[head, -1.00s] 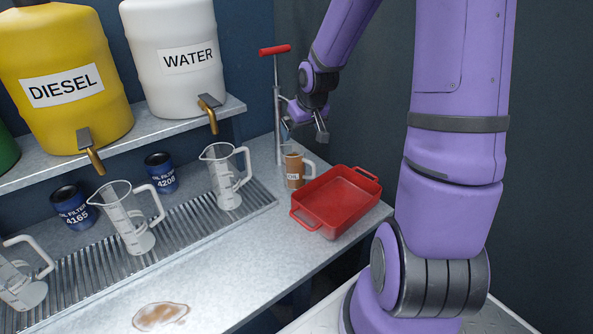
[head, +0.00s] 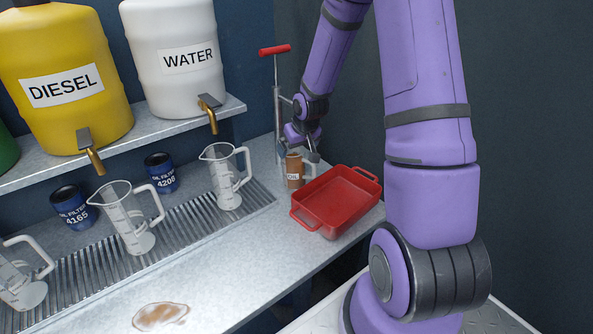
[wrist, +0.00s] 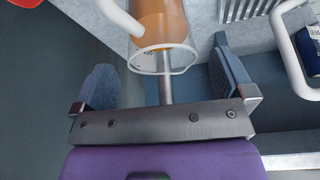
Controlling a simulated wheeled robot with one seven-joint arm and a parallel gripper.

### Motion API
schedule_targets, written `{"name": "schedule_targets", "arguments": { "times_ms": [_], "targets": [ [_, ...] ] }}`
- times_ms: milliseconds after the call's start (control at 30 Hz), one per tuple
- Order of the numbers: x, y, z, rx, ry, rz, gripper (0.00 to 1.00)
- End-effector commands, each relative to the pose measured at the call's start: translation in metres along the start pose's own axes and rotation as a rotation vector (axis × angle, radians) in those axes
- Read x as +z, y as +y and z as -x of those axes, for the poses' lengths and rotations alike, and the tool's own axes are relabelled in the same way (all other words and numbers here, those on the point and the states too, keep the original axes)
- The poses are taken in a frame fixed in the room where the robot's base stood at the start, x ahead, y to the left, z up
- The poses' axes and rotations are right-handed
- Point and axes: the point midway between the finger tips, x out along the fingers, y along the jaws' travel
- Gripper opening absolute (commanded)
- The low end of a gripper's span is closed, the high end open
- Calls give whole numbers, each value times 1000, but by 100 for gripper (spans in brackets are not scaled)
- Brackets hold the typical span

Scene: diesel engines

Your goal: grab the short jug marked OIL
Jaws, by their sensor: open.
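The short jug marked OIL (head: 293,181) stands upright on the metal counter, filled with brown-orange liquid, its handle to the right. My gripper (head: 303,153) is just above and behind it, with fingers pointing down toward its top. In the wrist view the jug (wrist: 163,22) is at top centre, its pale rim nearest me and its handle to the left. My open gripper (wrist: 165,82) has one finger on each side of the jug's line, with the rim just ahead of the fingertips. I see no clear contact.
A red tray (head: 338,203) sits right of the jug. A metal pump stand with a red handle (head: 275,50) rises close behind it. A tall clear jug (head: 226,180) stands to the left on the drain grate. Free counter lies in front.

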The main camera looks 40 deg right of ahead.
Motion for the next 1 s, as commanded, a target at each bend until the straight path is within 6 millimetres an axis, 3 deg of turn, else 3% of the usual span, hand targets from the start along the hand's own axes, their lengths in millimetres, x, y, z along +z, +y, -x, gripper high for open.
{"name": "schedule_targets", "arguments": {
  "times_ms": [200, 467, 567, 833, 1000],
  "targets": [
    [0, 0, -20, 0, -1, 1, 100],
    [0, 0, -22, 0, 0, 1, 100],
    [0, 0, -22, 0, 0, 1, 82],
    [0, 0, -22, 0, 0, 1, 20],
    [0, 0, -22, 0, 1, 1, 18]
  ]
}}
